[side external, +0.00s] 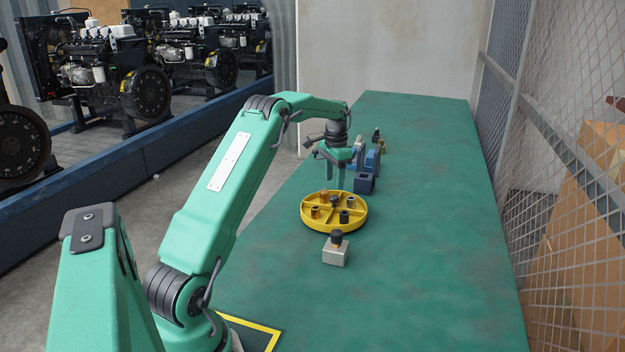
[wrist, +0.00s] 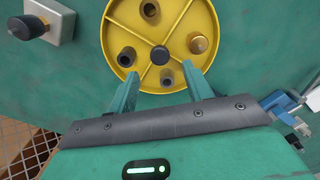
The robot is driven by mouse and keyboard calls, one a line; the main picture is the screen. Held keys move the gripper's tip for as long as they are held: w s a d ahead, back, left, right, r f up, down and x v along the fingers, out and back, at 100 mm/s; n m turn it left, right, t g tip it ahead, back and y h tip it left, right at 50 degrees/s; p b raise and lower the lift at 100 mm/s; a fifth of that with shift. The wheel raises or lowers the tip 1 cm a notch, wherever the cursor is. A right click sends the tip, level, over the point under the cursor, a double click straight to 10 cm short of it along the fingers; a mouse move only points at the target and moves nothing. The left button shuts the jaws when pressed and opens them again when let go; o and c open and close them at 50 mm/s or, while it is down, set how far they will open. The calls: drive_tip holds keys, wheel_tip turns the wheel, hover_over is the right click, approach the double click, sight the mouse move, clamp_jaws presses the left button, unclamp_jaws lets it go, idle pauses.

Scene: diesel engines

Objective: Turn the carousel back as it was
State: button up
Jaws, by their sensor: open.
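The carousel (side external: 356,227) is a round yellow tray with raised dividers, lying on the green table. My gripper (side external: 338,186) is open above the carousel's far side, fingers pointing down. In the wrist view its fingers (wrist: 160,73) overlap the carousel's lower edge, with the grey tube between them. I cannot tell whether they touch anything.
A grey block with a black knob (side external: 336,255) stands in front of the carousel; it also shows in the wrist view (wrist: 55,18). A blue fixture (side external: 366,182) stands behind the carousel. The table's right side is clear. A wire mesh fence (side external: 560,170) runs along the right.

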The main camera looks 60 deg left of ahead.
sight(334, 196)
drive_tip(key=shift+f, duration=2.95)
clamp_jaws()
